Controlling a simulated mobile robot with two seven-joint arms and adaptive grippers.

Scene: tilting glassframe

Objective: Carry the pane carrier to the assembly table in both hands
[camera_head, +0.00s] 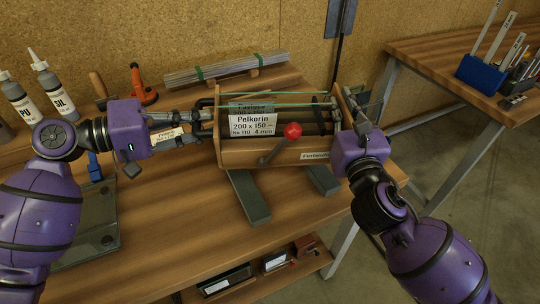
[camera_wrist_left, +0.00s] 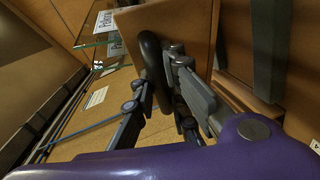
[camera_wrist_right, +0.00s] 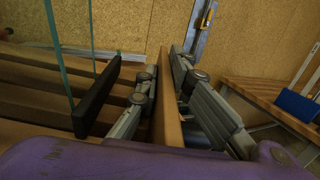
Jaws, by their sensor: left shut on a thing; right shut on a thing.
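The pane carrier (camera_head: 240,157) is an open wooden box with upright glass panes, a white Pelkorin card (camera_head: 252,124) and a lever with a red ball knob (camera_head: 292,130). It is upright at the back of the near table, over two grey strips (camera_head: 249,198); I cannot tell whether it touches them. My left gripper (camera_head: 207,113) is shut on the dark handle at its left end, which shows in the left wrist view (camera_wrist_left: 150,55). My right gripper (camera_head: 352,112) is shut on its right end; the right wrist view shows fingers on both sides of the wooden wall (camera_wrist_right: 168,100).
A second wooden table (camera_head: 440,58) with a blue rack (camera_head: 482,75) stands at right, across a floor gap.

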